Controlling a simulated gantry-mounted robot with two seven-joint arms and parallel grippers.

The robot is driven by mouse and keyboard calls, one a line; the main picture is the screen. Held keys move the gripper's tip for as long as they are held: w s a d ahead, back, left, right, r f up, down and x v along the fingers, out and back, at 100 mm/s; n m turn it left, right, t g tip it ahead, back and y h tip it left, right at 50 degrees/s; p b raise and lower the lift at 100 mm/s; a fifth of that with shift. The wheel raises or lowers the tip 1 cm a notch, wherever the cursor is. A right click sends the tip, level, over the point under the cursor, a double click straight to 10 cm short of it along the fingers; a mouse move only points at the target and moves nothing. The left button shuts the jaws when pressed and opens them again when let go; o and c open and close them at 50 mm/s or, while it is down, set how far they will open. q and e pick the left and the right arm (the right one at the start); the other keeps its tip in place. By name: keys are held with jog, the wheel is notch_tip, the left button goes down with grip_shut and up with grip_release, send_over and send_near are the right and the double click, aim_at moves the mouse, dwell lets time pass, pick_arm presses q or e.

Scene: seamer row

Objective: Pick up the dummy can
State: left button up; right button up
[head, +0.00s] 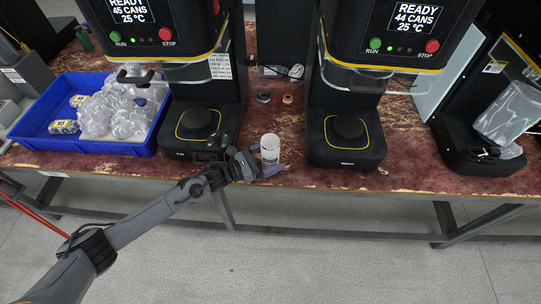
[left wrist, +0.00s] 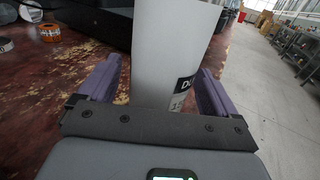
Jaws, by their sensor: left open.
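The dummy can (head: 270,150) is a white cylinder with a dark label, upright near the front edge of the table between the two seamers. In the left wrist view the can (left wrist: 172,45) fills the middle, with part of its label showing low on the right. My left gripper (head: 270,168) is at the can, low on its body. Its purple fingers (left wrist: 152,90) stand on both sides of the can, with a visible gap on the left. The jaws are open. The can's base is hidden behind the gripper. My right gripper does not show.
A seamer (head: 200,120) stands left of the can and another (head: 345,135) right of it. A blue crate (head: 85,144) with cans and a clear bag is farther left. A tape roll (head: 288,99) and a dark ring (head: 263,97) lie behind the can. The table's front edge is close.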

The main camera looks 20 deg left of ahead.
pick_arm(q)
jog(key=shift+w+d, duration=0.2)
jog(key=shift+c, duration=0.2)
jog(key=c, duration=1.1)
jog(key=shift+r, duration=0.1)
jog(key=shift+c, duration=0.2)
